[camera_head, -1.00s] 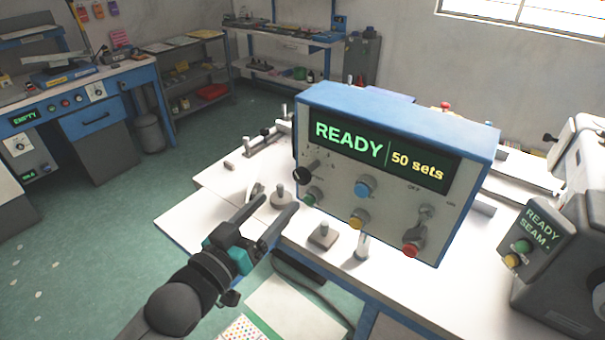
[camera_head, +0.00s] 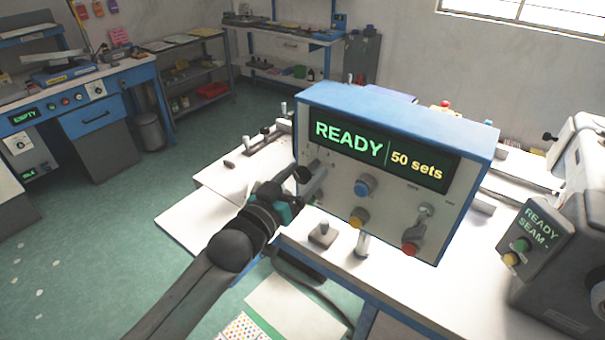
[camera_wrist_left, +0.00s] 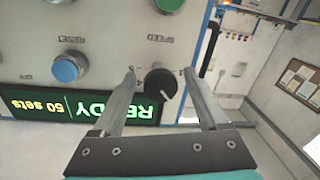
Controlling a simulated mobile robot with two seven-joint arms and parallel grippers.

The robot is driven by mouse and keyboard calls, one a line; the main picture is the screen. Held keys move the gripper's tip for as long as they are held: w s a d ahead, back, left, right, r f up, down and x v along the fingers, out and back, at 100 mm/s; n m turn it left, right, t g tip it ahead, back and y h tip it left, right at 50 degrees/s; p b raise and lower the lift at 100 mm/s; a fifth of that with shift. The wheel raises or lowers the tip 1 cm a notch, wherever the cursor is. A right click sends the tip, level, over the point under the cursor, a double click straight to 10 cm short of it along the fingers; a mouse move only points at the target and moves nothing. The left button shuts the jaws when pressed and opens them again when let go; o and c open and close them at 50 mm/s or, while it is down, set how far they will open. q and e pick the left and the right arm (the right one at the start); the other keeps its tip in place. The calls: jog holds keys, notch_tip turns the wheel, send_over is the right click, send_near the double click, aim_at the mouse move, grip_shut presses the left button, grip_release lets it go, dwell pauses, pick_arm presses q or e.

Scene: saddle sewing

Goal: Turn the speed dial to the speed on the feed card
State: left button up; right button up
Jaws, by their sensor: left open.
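The control box (camera_head: 372,197) shows a green "READY | 50 sets" display (camera_head: 382,155). The speed dial is a black round knob (camera_wrist_left: 161,84) with a pale pointer line, at the box's left side; in the head view it (camera_head: 302,173) is partly hidden by my gripper. My left gripper (camera_head: 312,180) is at the box face by the dial. In the left wrist view its two fingers (camera_wrist_left: 160,74) are apart, one on each side of the dial, with visible gaps. The dial's scale marks are too small to read. I cannot make out a feed card. My right gripper is out of view.
A blue button (camera_head: 365,187), a yellow button (camera_head: 358,217), a red button (camera_head: 411,248) and a toggle switch (camera_head: 425,212) are on the same panel. A green button (camera_wrist_left: 168,5) is close to the dial. A sewing machine (camera_head: 575,240) stands at the right.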

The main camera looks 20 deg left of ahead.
pick_arm(q)
jog(key=shift+c, duration=0.3)
grip_shut()
dwell(0.4)
